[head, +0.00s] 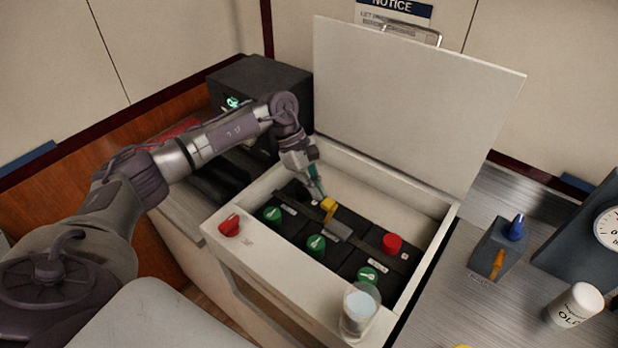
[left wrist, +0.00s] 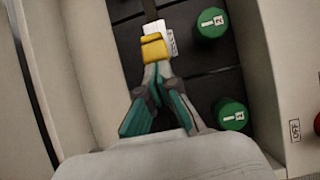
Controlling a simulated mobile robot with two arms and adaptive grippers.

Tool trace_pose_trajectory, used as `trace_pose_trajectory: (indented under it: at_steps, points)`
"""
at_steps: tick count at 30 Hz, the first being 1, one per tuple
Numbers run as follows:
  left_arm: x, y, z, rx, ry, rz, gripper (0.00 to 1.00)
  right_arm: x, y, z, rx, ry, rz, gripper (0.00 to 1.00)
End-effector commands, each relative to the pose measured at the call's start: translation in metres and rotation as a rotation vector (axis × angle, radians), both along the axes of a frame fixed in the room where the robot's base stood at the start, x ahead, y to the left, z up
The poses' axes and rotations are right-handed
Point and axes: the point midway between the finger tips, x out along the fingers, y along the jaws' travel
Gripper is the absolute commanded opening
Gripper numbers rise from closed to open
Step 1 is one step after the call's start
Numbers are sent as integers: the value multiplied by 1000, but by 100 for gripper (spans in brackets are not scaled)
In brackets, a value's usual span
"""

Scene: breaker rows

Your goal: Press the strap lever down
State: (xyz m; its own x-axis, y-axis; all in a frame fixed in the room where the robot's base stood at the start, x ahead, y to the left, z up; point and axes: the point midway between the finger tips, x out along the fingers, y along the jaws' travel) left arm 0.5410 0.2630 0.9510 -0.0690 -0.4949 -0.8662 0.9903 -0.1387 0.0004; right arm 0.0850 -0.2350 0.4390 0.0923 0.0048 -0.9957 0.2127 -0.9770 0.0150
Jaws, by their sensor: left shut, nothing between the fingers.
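The strap lever shows as a yellow grip (head: 328,205) with a grey metal piece (head: 340,232) beside it, on a dark strap across the black blocks inside the open white box (head: 262,262). My left gripper (head: 320,195) is shut and empty, reaching down into the box, with its fingertips right at the yellow grip. In the left wrist view the shut fingers (left wrist: 164,72) meet the near edge of the yellow grip (left wrist: 155,48); I cannot tell whether they press on it. The fingertips hide part of that edge. My right gripper is not in view.
The box's lid (head: 410,100) stands open behind. Green knobs (head: 316,244) and a red knob (head: 392,244) surround the lever. A red switch (head: 230,226) and a glass (head: 359,308) are on the front rim. A switch block (head: 496,250) and white bottle (head: 575,305) stand right.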

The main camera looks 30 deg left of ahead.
Motion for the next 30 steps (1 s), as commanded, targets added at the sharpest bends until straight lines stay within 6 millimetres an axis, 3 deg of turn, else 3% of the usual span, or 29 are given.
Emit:
trace_pose_trajectory:
  at_steps: [30]
  points:
    - [-2,-12,4,120,-18,-3,0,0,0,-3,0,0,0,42]
